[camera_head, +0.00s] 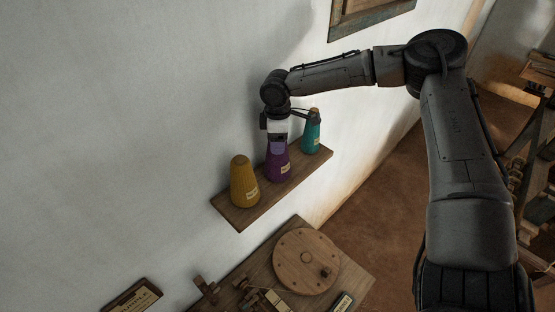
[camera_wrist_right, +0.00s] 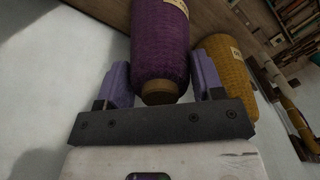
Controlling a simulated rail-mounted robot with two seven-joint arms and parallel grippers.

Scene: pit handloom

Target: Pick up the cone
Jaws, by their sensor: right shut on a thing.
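A purple cone of yarn (camera_head: 278,169) with a pale label is upright at the middle of the wall shelf (camera_head: 248,214). My right gripper (camera_head: 277,148) reaches down on it from above and is shut on its top. In the right wrist view the purple cone (camera_wrist_right: 160,42) lies between the two lilac fingers, its brown tip towards the palm. I cannot tell whether its base touches the shelf. A yellow cone (camera_head: 243,184) stands to its left and a teal cone (camera_head: 312,133) to its right. My left gripper is not in view.
The white wall (camera_head: 130,130) runs close behind the shelf. Below is a wooden table with a round wooden disc (camera_head: 306,262) and small tools. The yellow cone (camera_wrist_right: 228,70) is close beside one finger in the wrist view. Wooden frames stand at the far right.

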